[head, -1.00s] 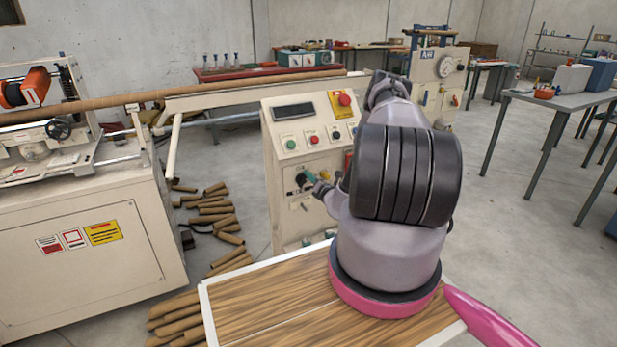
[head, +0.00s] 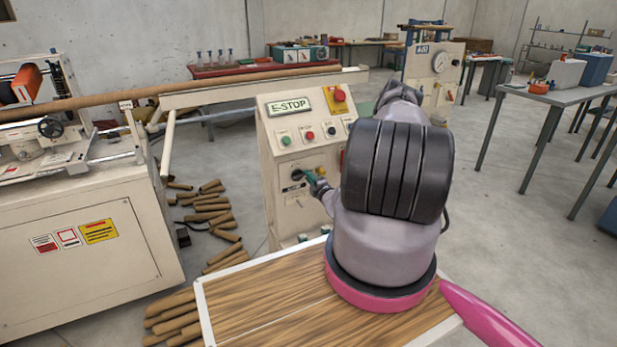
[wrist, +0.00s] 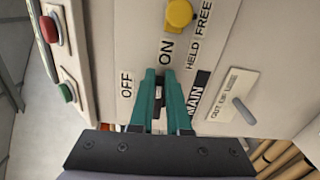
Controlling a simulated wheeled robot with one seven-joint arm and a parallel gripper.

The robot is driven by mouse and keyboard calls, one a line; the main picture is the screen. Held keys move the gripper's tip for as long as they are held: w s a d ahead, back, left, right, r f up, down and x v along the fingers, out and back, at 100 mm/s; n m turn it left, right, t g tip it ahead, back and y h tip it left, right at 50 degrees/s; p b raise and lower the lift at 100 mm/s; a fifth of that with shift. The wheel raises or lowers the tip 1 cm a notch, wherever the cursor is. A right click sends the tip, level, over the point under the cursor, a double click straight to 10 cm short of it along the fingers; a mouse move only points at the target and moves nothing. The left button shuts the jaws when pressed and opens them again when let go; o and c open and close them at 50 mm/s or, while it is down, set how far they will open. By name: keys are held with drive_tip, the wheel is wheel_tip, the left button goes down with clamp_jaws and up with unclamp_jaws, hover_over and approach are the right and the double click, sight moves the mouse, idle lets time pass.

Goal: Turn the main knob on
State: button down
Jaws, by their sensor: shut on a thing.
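The main knob is the dark rotary knob (head: 297,174) on the front of the cream control cabinet. In the wrist view the dark knob (wrist: 159,92) shows between the green fingertips of my gripper (wrist: 160,80). The fingers are shut on it from both sides. The labels OFF, ON and MAIN surround it, with ON just beyond the fingertips. The fingers hide most of the knob, so its pointer is hard to read. In the head view my gripper (head: 311,179) reaches the knob, with my arm behind it. The cabinet display (head: 290,105) reads E-STOP.
A red emergency button (head: 339,95) sits on the sloped panel above. A yellow knob (wrist: 179,13) and a grey lever (wrist: 243,110) are close to my fingers. Cardboard tubes (head: 207,217) lie on the floor left of the cabinet.

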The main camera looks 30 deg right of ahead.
drive_tip(key=shift+s+a+f+m, duration=0.2)
drive_tip(key=shift+a+f+m, duration=0.2)
drive_tip(key=shift+a, duration=0.2)
drive_tip(key=c, duration=0.9)
unclamp_jaws()
drive_tip(key=shift+a, duration=0.1)
drive_tip(key=shift+r, duration=0.1)
drive_tip(key=shift+w+d+r, duration=0.1)
drive_tip(key=shift+d, duration=0.15)
drive_tip(key=s, duration=1.1)
drive_tip(key=shift+d, duration=0.2)
drive_tip(key=shift+w, duration=0.1)
